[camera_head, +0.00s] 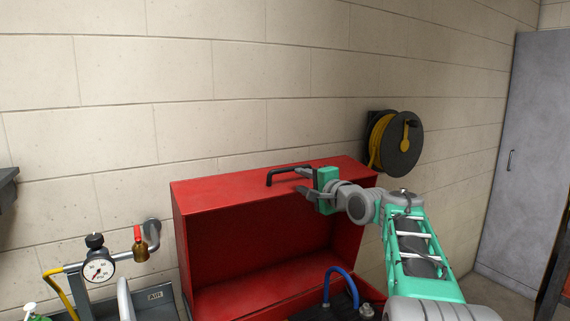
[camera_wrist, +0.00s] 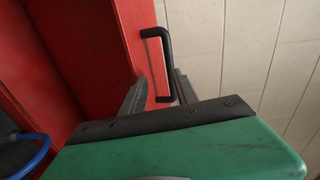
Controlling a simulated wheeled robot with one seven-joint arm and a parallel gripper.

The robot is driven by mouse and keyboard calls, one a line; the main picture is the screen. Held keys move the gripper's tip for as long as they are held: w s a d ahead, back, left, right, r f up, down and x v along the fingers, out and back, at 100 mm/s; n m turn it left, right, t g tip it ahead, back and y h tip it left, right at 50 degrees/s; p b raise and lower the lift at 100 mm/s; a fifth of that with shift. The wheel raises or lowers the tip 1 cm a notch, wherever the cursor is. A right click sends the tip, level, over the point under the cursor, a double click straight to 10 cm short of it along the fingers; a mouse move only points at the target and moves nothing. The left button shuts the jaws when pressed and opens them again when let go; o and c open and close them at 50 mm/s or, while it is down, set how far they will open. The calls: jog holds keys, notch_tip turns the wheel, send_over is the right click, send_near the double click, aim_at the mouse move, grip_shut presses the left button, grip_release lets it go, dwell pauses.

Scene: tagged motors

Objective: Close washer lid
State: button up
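The red washer stands against the wall with its lid (camera_head: 225,191) raised, and its dark red inside faces me. A black bar handle (camera_head: 284,171) is fixed on the lid's upper edge panel. My gripper (camera_head: 302,181) is at the right end of this handle, its fingers apart and pointing left. In the wrist view the gripper (camera_wrist: 160,90) is open, and the handle (camera_wrist: 155,32) runs toward the gap between the two grey fingers. I cannot tell whether a finger touches the handle.
A blue hose (camera_head: 341,271) curves up in the basin. A pressure gauge (camera_head: 98,270) with pipes and a brass valve stands at left. A yellow hose reel (camera_head: 401,145) hangs on the wall behind my arm. A grey cabinet (camera_head: 520,160) stands at right.

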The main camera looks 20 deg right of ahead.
aim_at(292, 169)
jog(key=shift+m, duration=0.3)
jog(key=w+p, duration=0.1)
jog(key=w, duration=0.1)
jog(key=w+r+p, duration=0.1)
jog(key=w, duration=0.2)
jog(key=w+p, duration=0.1)
jog(key=w, duration=0.2)
jog(key=shift+a+r, duration=0.15)
jog(key=shift+a, duration=0.1)
jog(key=shift+s, duration=0.1)
grip_shut()
dwell(0.6)
